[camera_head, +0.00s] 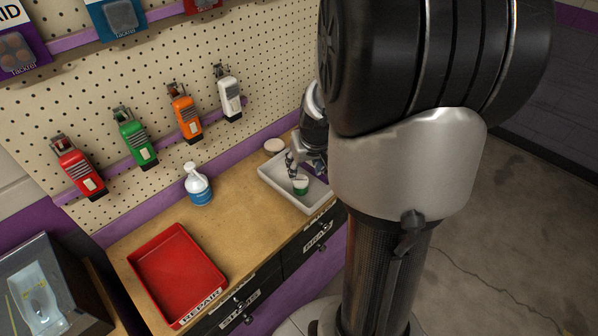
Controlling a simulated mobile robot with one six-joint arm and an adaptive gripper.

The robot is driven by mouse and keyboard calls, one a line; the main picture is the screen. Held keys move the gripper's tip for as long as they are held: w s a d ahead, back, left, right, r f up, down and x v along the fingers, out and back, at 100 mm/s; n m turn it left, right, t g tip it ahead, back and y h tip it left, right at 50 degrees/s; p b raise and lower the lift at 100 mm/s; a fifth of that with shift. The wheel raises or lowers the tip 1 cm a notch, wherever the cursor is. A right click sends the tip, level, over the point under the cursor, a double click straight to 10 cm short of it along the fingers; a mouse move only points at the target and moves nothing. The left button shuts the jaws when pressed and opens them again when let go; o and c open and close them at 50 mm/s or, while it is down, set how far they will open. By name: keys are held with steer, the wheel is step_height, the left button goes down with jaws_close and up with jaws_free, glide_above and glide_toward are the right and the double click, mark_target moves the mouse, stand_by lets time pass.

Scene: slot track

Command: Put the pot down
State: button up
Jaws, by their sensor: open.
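A small pot (301,186), pale on top and green below, sits in the light grey tray (312,208) at the right end of the workbench. It looks upright. My gripper (294,172) is open just above and beside the pot, with its fingers pointing down into the tray. Whether a finger still touches the pot is too small to tell. My arm hides the right part of the tray.
A red tray (178,274) marked REPAIR lies at the bench's left. A blue and white bottle (198,187) and a pale round object (274,146) stand along the back. Clippers hang on the pegboard (80,88). The middle of the wooden bench (235,215) is clear.

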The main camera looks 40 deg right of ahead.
steer(key=s+a+r+n, duration=0.1)
steer(key=a+r+n, duration=0.1)
steer(key=a+r, duration=0.55)
steer(key=s+a+r+n+y, duration=0.1)
steer(key=s+a+r, duration=0.1)
steer(key=s+a, duration=0.5)
steer(key=s+a+r+n+y, duration=0.1)
steer(key=s+a+r+n, duration=0.1)
steer(key=s+a, duration=0.6)
steer(key=shift+a+r, duration=0.5)
steer(key=shift+a, duration=0.65)
